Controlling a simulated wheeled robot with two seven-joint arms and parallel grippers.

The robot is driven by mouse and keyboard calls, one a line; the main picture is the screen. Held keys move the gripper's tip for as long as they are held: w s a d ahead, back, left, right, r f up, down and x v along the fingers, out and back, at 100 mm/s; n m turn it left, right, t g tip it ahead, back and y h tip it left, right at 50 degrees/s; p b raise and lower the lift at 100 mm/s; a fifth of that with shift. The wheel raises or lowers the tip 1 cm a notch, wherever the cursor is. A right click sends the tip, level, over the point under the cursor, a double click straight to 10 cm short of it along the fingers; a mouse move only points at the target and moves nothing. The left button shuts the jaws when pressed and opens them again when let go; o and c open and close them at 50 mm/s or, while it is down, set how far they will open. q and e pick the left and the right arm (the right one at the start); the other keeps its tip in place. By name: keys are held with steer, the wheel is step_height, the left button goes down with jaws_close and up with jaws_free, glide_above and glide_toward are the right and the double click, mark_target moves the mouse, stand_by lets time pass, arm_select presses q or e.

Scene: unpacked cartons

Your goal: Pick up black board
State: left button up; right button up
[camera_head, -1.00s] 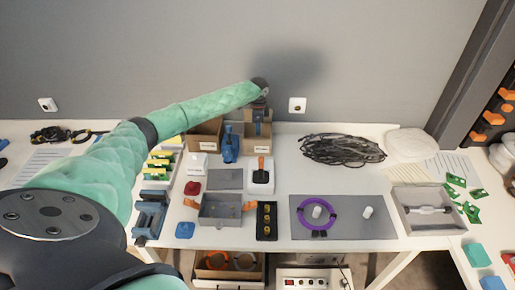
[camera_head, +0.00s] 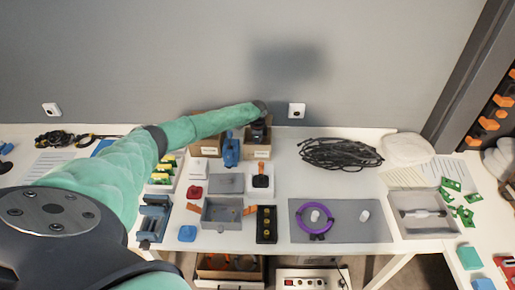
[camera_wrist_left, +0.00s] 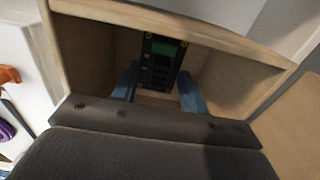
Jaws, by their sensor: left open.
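The black board (camera_wrist_left: 163,55), with a green patch near its top, stands in an open cardboard carton (camera_wrist_left: 220,65) in the left wrist view. My left gripper (camera_wrist_left: 158,74) is open, with its two blue fingers reaching into the carton, one on each side of the board's lower part. No grip on the board shows. In the head view my left gripper (camera_head: 259,130) is at the right-hand carton (camera_head: 257,154) at the back of the table, and the board is hidden there. My right gripper is not in view.
A second carton (camera_head: 208,147) and a blue tool (camera_head: 231,150) stand just left. A white box with an orange-handled item (camera_head: 262,182) stands in front. A black cable coil (camera_head: 340,153) lies to the right. The wall is close behind.

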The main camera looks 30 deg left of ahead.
arm_select(q)
jaws_close()
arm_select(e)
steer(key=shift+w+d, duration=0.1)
arm_select(q)
steer(key=shift+r, duration=0.1)
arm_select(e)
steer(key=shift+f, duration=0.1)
arm_select(q)
steer(key=shift+r+b, duration=0.25)
steer(key=shift+b, duration=0.05)
step_height(320, 180, up, 8)
steer(key=b, duration=0.3)
steer(key=shift+f, duration=0.25)
steer(key=shift+r, duration=0.9)
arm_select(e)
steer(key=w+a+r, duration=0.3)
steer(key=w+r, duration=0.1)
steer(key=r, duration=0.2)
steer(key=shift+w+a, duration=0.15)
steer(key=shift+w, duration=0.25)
